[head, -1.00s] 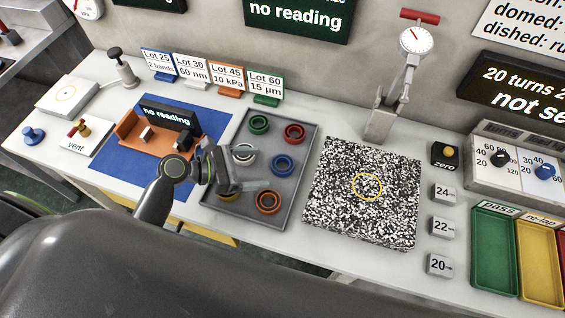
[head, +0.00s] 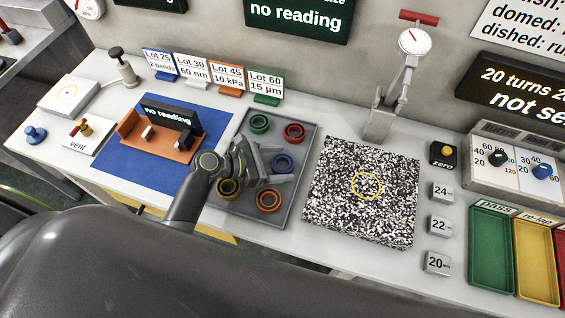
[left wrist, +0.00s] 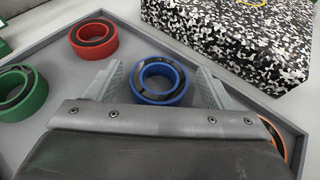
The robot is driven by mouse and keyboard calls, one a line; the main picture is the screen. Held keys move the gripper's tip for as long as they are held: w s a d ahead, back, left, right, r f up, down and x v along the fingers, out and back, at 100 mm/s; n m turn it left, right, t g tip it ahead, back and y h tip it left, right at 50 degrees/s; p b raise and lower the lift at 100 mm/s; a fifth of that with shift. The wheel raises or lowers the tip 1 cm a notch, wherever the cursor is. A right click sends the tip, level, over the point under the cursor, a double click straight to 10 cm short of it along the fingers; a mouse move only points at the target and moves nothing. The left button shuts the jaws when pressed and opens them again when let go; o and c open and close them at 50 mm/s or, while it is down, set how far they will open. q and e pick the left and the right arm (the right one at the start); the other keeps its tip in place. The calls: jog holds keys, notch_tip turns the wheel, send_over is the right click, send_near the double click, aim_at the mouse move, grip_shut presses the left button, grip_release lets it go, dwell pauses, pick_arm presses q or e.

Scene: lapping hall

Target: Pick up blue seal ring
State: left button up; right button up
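The blue seal ring (head: 283,163) lies on the grey tray (head: 300,203), right of the middle. In the left wrist view the blue ring (left wrist: 160,82) sits between the two fingertips, with a gap on either side. My left gripper (head: 278,165) is open around or just above it; I cannot tell its exact height. My right gripper is not in view.
Around it on the tray lie a red ring (head: 294,132), a green ring (head: 259,123), an orange ring (head: 268,201) and a yellow ring (head: 229,188). A black-and-white speckled block (head: 350,215) stands right of the tray.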

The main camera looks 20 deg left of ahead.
pick_arm(q)
jog(key=c, duration=0.9)
